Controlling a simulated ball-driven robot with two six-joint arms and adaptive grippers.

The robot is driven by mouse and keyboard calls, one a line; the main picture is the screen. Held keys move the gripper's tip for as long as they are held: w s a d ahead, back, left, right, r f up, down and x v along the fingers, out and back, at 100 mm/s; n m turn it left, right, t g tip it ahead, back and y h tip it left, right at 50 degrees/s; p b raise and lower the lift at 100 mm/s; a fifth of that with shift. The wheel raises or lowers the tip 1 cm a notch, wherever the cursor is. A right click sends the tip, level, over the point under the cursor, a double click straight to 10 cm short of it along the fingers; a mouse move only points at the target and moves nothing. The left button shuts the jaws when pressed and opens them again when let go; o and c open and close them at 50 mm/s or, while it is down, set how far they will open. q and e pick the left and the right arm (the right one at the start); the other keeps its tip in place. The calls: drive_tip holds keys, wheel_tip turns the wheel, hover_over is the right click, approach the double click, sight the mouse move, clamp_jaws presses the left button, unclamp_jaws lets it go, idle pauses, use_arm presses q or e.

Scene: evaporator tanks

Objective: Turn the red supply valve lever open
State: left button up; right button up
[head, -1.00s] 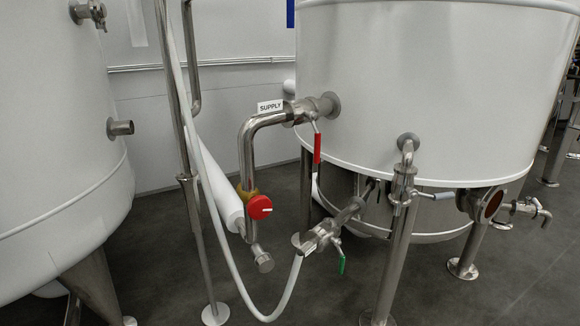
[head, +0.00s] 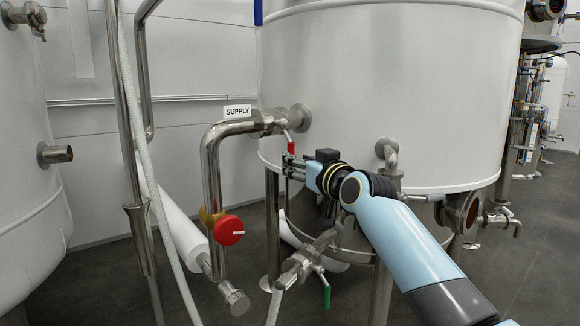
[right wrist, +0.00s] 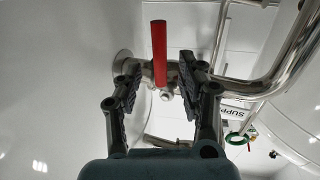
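The red supply valve lever (head: 291,147) hangs down from the steel valve (head: 268,122) beside the SUPPLY label (head: 237,112); its lower part is hidden by my right gripper (head: 289,166). In the right wrist view the red lever (right wrist: 159,50) lies between the two spread fingers of the right gripper (right wrist: 160,66), with a gap visible on each side. The right gripper is open. I cannot tell whether either finger touches the lever. My left gripper is not in view.
A red round knob (head: 228,230) sits on the bent pipe left of the lever. A lower valve with a green handle (head: 326,296) is below. The white tank (head: 400,80) is close behind my gripper. A pale hose (head: 150,170) runs down at left.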

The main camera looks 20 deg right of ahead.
drive_tip(key=w, duration=0.2)
drive_tip(key=w+b, duration=0.1)
drive_tip(key=shift+w+a+f, duration=0.2)
drive_tip(key=shift+w+a, duration=0.1)
drive_tip(key=shift+w, duration=0.1)
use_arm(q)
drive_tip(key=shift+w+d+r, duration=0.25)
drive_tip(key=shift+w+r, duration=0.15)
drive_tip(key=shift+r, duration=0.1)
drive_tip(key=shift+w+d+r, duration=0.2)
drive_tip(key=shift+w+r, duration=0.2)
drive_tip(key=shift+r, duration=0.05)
use_arm(e)
drive_tip(key=shift+w+r, duration=0.15)
drive_tip(key=shift+w, duration=0.1)
clamp_jaws()
drive_tip(key=shift+a+f, duration=0.1)
drive_tip(key=shift+f, duration=0.1)
